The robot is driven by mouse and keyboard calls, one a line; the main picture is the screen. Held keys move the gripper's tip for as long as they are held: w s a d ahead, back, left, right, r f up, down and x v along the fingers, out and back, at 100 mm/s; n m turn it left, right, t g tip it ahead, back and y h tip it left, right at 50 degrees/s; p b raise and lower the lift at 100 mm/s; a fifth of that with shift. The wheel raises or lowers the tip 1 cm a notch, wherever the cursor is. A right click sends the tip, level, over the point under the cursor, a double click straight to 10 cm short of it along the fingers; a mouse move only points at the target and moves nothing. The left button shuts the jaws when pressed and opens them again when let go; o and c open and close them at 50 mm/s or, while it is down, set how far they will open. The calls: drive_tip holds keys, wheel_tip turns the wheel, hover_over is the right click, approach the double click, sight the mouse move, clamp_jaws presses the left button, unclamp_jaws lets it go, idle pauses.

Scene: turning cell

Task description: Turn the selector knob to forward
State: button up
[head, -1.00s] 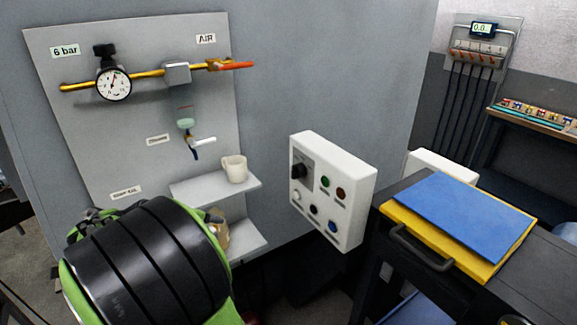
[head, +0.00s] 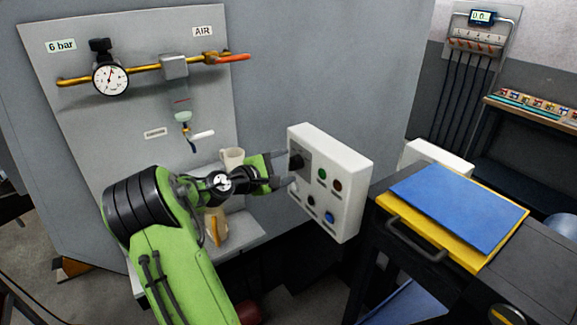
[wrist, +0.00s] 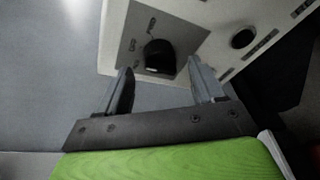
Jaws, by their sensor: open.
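The black selector knob (head: 297,161) sits on a grey plate at the upper left of the white control box (head: 350,190). In the wrist view the knob (wrist: 159,56) shows just beyond and between the fingertips, with small unreadable markings on the plate beside it. My gripper (head: 284,165) is in front of the box's left part, its fingers pointing at the knob. In the wrist view my gripper (wrist: 163,75) is open, one finger to each side of the knob. I cannot tell whether either finger touches it.
Green (head: 322,174) and blue (head: 330,217) buttons are close by on the box face. A shelf with a white cup (head: 232,158) stands left, behind my arm. A dark cart with a blue folder (head: 459,210) stands right of the box.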

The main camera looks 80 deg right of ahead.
sight(295, 163)
drive_tip(key=shift+x, duration=1.2)
drive_tip(key=c, duration=1)
drive_tip(key=shift+c, duration=0.2)
